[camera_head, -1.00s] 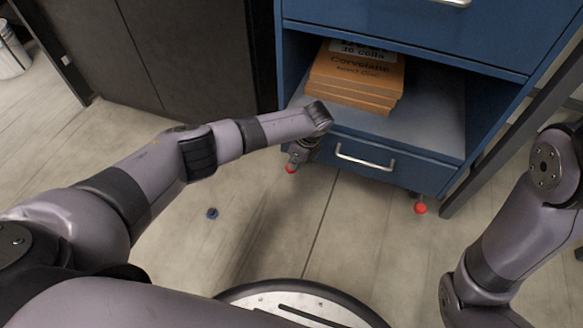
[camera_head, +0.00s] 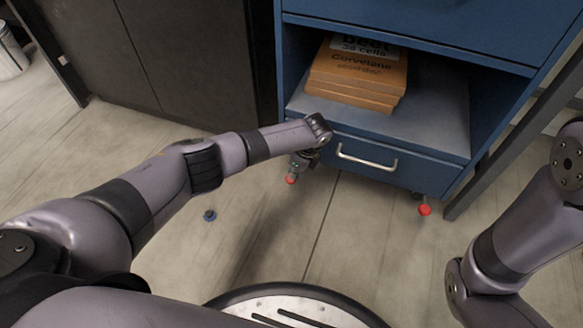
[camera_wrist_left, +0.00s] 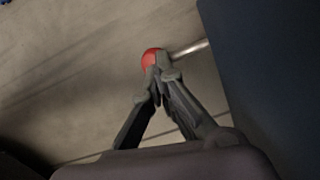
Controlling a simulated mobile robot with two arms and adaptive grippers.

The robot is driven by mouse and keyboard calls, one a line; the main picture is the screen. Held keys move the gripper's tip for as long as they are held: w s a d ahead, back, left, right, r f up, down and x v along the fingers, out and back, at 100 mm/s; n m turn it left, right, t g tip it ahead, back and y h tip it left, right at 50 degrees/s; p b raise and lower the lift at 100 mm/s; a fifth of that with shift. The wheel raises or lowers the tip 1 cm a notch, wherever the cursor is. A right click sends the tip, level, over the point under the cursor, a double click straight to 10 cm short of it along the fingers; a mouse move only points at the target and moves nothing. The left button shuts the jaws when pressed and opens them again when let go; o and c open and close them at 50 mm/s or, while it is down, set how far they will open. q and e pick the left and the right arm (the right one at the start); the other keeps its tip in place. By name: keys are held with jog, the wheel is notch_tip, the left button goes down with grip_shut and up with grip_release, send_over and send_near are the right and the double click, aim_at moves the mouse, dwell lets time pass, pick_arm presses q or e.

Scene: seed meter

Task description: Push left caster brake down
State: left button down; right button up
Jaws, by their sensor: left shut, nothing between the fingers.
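The left caster brake is a red knob (camera_head: 291,179) below the front left corner of the blue cabinet (camera_head: 345,123). My left gripper (camera_head: 297,167) points down at that corner, right above the knob. In the left wrist view the shut, empty fingertips (camera_wrist_left: 162,72) overlap the red knob (camera_wrist_left: 151,57), which sits at the end of a thin metal rod. I cannot tell for sure whether they touch it. The right caster brake, another red knob (camera_head: 424,210), is under the cabinet's right side. My right gripper is out of view; only my right arm shows.
Orange boxes (camera_head: 352,84) are stacked on the cabinet's open shelf. A drawer with a metal handle (camera_head: 366,160) is below. A small blue object (camera_head: 209,215) lies on the floor. A dark cupboard (camera_head: 180,60) stands at left.

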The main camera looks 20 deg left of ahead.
pick_arm(q)
jog(key=shift+w+r, duration=0.1)
jog(key=shift+r, duration=0.05)
jog(key=d+p+v, duration=0.1)
jog(key=d+v, duration=0.1)
jog(key=v, duration=1.1)
jog(key=shift+s+d+p, duration=0.35)
